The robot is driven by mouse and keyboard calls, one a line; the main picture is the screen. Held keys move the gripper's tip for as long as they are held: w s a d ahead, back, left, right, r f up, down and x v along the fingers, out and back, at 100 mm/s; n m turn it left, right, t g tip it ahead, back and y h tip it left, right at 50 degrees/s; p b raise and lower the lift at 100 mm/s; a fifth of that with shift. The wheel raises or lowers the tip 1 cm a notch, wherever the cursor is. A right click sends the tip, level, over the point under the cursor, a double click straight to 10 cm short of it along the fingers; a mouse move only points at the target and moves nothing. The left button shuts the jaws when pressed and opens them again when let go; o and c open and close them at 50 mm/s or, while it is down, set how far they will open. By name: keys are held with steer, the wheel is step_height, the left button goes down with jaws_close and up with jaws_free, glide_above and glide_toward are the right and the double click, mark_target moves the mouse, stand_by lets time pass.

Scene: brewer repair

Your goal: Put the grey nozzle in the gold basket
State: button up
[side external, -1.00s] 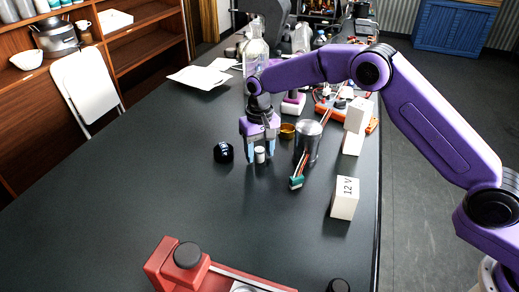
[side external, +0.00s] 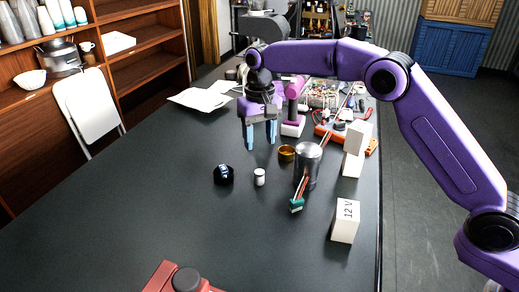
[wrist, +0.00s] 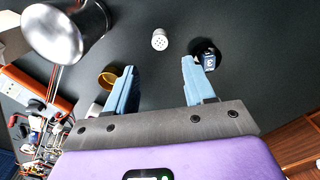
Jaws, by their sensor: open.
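The grey nozzle (side external: 260,177), a small pale cylinder, stands on the dark table. In the wrist view its holed top (wrist: 159,40) shows beyond the fingertips, in line with the gap between them. The gold basket (side external: 287,153), a small round amber cup, sits behind and right of the nozzle. In the wrist view the basket (wrist: 109,78) is partly hidden by the left finger. My gripper (side external: 260,146) is open and empty, with blue fingers pointing down above and behind the nozzle, not touching it.
A metal cylinder (side external: 308,163) stands right of the basket, with a green connector (side external: 296,205) in front. White boxes (side external: 345,220) stand at right. The left and front table is largely clear.

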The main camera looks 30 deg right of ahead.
steer(key=shift+r, duration=0.35)
steer(key=shift+s, duration=0.1)
steer(key=s+d+n, duration=0.3)
steer(key=s+d, duration=0.1)
steer(key=s, duration=0.6)
steer(key=s+d+r+n, duration=0.1)
steer(key=s+d+n, duration=0.2)
steer(key=s, duration=0.8)
steer(key=s+d+r+n, duration=0.1)
steer(key=s+d+n, duration=0.2)
steer(key=s, duration=0.7)
steer(key=shift+s+d+n, duration=0.3)
steer(key=shift+s+d, duration=0.1)
steer(key=shift+d, duration=0.4)
steer(key=shift+o, duration=0.4)
steer(key=s+d+f+n, duration=0.3)
steer(key=s+d, duration=0.5)
steer(key=s, duration=0.2)
steer(key=shift+d, duration=0.1)
